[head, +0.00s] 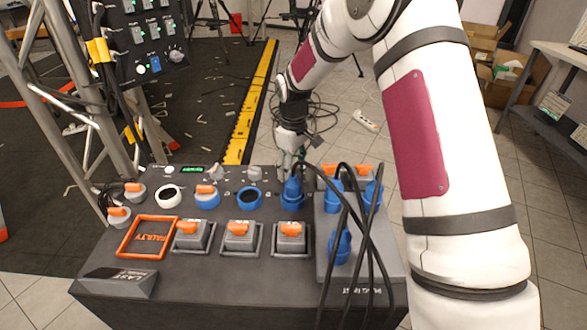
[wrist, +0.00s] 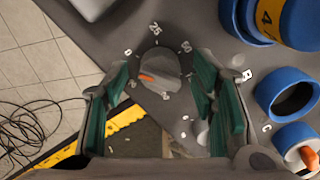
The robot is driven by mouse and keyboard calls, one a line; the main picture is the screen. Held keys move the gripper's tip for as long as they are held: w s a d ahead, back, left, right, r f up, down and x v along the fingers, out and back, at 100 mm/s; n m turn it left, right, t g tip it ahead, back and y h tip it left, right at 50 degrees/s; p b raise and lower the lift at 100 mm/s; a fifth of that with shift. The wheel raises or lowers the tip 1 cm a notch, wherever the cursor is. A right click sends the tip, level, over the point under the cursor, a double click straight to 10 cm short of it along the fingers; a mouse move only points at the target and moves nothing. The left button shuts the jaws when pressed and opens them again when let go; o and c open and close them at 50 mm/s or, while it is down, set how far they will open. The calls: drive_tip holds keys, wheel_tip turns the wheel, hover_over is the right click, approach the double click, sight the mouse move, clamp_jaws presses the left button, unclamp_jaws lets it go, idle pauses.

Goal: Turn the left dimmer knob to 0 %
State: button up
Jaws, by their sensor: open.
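Two small grey knobs show at the back of the dark panel in the head view, a left one (head: 216,172) and one to its right (head: 254,173). My gripper (head: 290,160) is at the panel's back edge, right of both, and covers what lies behind it. In the wrist view, a grey round knob (wrist: 165,68) with an orange pointer mark lies between the open green-padded fingers (wrist: 160,82), with a printed number scale around it. I cannot tell which knob this is or whether the fingers touch it. Its exact setting is too small to read.
The panel (head: 190,270) carries orange-topped switches (head: 240,229), a blue ring socket (head: 249,197) and a small green display (head: 192,169). Blue plugs (head: 292,195) with black cables crowd its right side. A metal truss (head: 70,90) stands left. Loose cables lie on the floor behind.

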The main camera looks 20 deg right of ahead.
sight(294, 168)
wheel_tip(294, 168, up, 12)
drive_tip(key=shift+f, duration=0.15)
idle(0.4)
drive_tip(key=s+r+m+t+p, duration=0.2)
drive_tip(key=s+r+m+p, duration=0.15)
drive_tip(key=s+r, duration=1.4)
drive_tip(key=s+r+m+t+p, duration=0.2)
drive_tip(key=s+p, duration=0.3)
drive_tip(key=s, duration=1.8)
drive_tip(key=shift+s+d+m, duration=0.15)
drive_tip(key=shift+s+m, duration=0.25)
drive_tip(key=shift+m, duration=0.35)
